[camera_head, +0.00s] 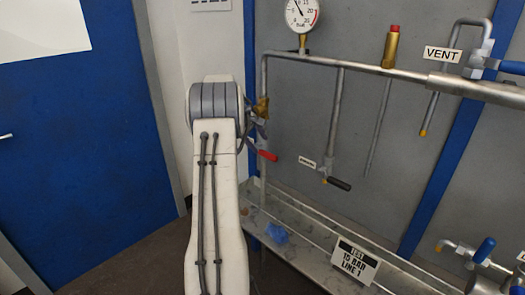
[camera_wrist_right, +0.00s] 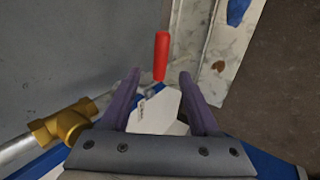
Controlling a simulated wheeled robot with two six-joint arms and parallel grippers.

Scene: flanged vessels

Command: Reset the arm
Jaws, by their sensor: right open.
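My right arm rises up the middle of the head view. Its right gripper (camera_head: 259,129) shows only in part, as purple fingers to the right of the wrist, close to the wall pipework. In the right wrist view the right gripper (camera_wrist_right: 159,74) is open, with its two purple fingers apart and nothing held. A red valve handle (camera_wrist_right: 161,57) appears between and beyond the fingertips, apart from both. In the head view the red handle (camera_head: 267,156) sits just below the fingers. My left gripper is not in view.
A brass valve body (camera_wrist_right: 66,124) is left of the fingers in the wrist view. In the head view, a pressure gauge (camera_head: 302,14), a black-handled valve (camera_head: 338,184) and a steel pipe (camera_head: 365,67) are to the right. A blue door (camera_head: 70,140) stands left.

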